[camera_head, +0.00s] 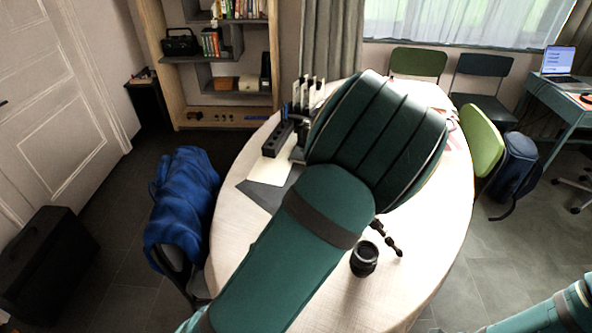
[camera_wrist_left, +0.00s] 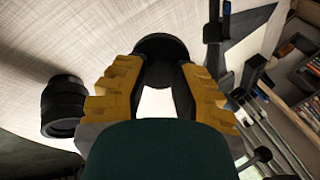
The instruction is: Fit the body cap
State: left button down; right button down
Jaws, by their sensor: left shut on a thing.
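My left gripper (camera_wrist_left: 161,66) shows in the wrist view with its yellow-padded fingers closed on a round black disc, which looks like the body cap (camera_wrist_left: 161,46). The cap is at the fingertips, above the pale tabletop. In the head view my left arm hides the gripper and the cap. A black lens-like cylinder (camera_head: 364,259) stands upright on the table, near the front; it also shows in the wrist view (camera_wrist_left: 64,106), left of the gripper and apart from it. I cannot make out a camera body. My right gripper is out of frame.
The round table (camera_head: 440,225) is partly covered by my left arm. A dark jointed piece (camera_head: 386,238) shows beside the arm, behind the cylinder. A black organiser (camera_head: 278,139) and a white sheet (camera_head: 270,170) lie at the left. A chair with a blue jacket (camera_head: 184,200) stands left.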

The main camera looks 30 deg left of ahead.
pick_arm(q)
jog(key=shift+w+a+r+m+t+b, duration=0.25)
jog(key=shift+w+a+m+t, duration=0.25)
jog(key=shift+w+m+t, duration=0.4)
jog(key=w+a+r+m+t+h+b, duration=0.1)
jog(key=r+m+t+h, duration=0.3)
jog(key=r, duration=0.5)
jog(key=w+a+r+m+t+h+b, duration=0.1)
jog(key=a+r+m+t+h+b, duration=0.1)
jog(key=r+m+t+h+b, duration=0.2)
notch_tip(320, 180, up, 5)
jog(key=m+t, duration=0.1)
jog(key=t, duration=0.2)
jog(key=shift+m+t+b, duration=0.3)
jog(key=shift+t, duration=0.1)
jog(key=b+x, duration=0.1)
jog(key=x, duration=0.5)
jog(key=shift+w+b, duration=0.3)
jog(key=shift+b, duration=0.05)
jog(key=shift+x, duration=0.75)
dwell(2.2)
